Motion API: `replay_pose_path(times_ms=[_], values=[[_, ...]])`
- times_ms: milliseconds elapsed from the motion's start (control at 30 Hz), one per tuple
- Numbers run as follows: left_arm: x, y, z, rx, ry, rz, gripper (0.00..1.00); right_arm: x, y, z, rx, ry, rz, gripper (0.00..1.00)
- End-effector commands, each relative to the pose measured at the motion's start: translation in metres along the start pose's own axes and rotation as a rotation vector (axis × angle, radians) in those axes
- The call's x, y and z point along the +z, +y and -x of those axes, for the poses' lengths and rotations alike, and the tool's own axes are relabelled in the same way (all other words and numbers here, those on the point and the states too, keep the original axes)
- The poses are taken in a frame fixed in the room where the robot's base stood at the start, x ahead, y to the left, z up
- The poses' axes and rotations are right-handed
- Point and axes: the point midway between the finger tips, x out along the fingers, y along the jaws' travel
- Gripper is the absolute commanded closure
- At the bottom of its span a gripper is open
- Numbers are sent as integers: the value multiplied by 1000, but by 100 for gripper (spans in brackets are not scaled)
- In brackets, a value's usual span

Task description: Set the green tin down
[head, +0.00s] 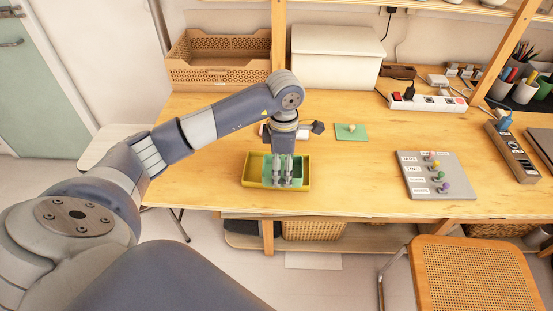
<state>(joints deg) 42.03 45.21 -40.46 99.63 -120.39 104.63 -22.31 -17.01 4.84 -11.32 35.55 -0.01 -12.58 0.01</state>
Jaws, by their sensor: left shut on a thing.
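The green tin (268,173) is in the jaws of my left gripper (283,183), which points straight down. The gripper is shut on the tin, and its fingers cover part of the tin's front. The tin shows within the outline of a yellow tray (249,182) near the table's front edge. I cannot tell whether the tin touches the tray's bottom. My right gripper is out of view.
The wooden table (360,190) has bare room right of the tray. A grey board with coloured knobs (433,176) lies farther right. A green mat (351,132), a white box (333,57) and a perforated crate (220,58) stand behind. A cane chair (470,275) is in front.

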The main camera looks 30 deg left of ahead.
Motion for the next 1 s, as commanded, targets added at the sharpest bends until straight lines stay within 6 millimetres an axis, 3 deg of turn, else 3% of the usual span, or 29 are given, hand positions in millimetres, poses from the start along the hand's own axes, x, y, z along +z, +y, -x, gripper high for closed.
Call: replay_pose_path(times_ms=[133,433,633,1000], values=[[-9,27,-1,-2,-1,1,61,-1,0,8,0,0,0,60],[-17,48,-4,-1,-2,0,61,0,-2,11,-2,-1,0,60],[-16,45,-35,-5,-1,-2,61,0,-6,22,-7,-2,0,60],[-16,46,-43,1,-2,-3,61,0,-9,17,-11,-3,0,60]])
